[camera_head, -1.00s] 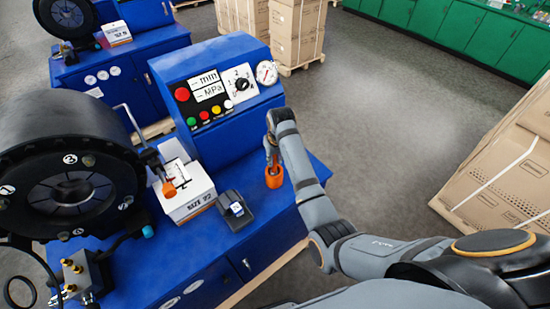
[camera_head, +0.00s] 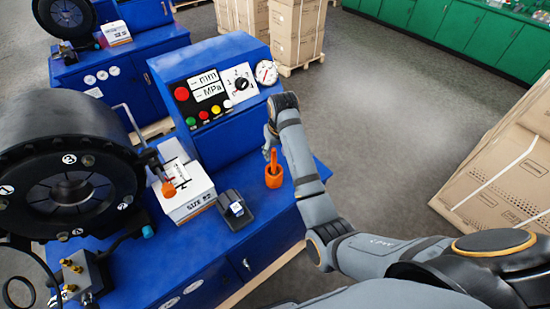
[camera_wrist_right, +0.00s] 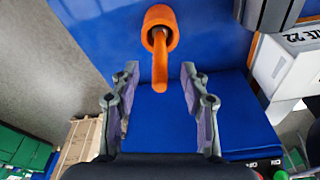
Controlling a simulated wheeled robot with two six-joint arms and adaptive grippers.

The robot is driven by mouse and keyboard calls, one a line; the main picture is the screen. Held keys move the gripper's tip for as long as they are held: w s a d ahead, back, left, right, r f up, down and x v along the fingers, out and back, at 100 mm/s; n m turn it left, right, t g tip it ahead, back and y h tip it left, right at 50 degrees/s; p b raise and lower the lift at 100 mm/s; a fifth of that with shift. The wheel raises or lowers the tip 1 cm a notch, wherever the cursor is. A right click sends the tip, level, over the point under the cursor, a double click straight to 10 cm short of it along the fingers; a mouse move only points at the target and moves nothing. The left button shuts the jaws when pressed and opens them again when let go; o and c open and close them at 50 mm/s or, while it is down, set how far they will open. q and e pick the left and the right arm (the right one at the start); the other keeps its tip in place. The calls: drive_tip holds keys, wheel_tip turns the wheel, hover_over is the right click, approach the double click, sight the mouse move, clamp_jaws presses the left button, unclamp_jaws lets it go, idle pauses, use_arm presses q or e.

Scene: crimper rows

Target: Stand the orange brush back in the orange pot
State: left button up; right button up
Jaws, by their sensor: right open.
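The orange brush (camera_head: 273,158) stands in the orange pot (camera_head: 273,179) on the blue bench, its handle sticking up and leaning slightly. In the right wrist view the brush handle (camera_wrist_right: 160,68) rises out of the pot (camera_wrist_right: 149,38) and its end points towards my fingers. My right gripper (camera_head: 268,140) is open just behind and above the brush. In the wrist view its fingertips (camera_wrist_right: 159,80) are spread on either side of the handle's end, with clear space on both sides. The bristles are hidden inside the pot. My left gripper is not in view.
The blue control panel (camera_head: 228,90) rises behind the pot. A small black device (camera_head: 235,208) and a white box marked SIZE 22 (camera_head: 190,203) stand to its left, beside the big black crimper (camera_head: 70,160). Cardboard boxes (camera_head: 500,165) stand across the floor at right.

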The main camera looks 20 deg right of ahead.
wheel_tip(320, 180, up, 6)
drive_tip(key=s, duration=0.1)
drive_tip(key=shift+r, duration=0.15)
drive_tip(key=shift+s, duration=0.15)
idle(0.4)
drive_tip(key=s+d+f, duration=0.5)
drive_tip(key=s+f, duration=0.4)
drive_tip(key=s+d+f+t+h, duration=0.1)
drive_tip(key=s+d+t, duration=0.1)
drive_tip(key=s, duration=1.3)
wheel_tip(320, 180, down, 32)
drive_tip(key=s+d+g+b, duration=0.2)
drive_tip(key=d+b, duration=0.1)
drive_tip(key=b, duration=0.3)
drive_tip(key=s+f+g+b, duration=0.1)
drive_tip(key=s+f+b, duration=0.3)
drive_tip(key=s+f, duration=1.4)
wheel_tip(320, 180, down, 4)
drive_tip(key=shift+s+d+r+m+b, duration=0.15)
drive_tip(key=shift+s+d+m+b, duration=0.15)
drive_tip(key=shift+d+b, duration=0.1)
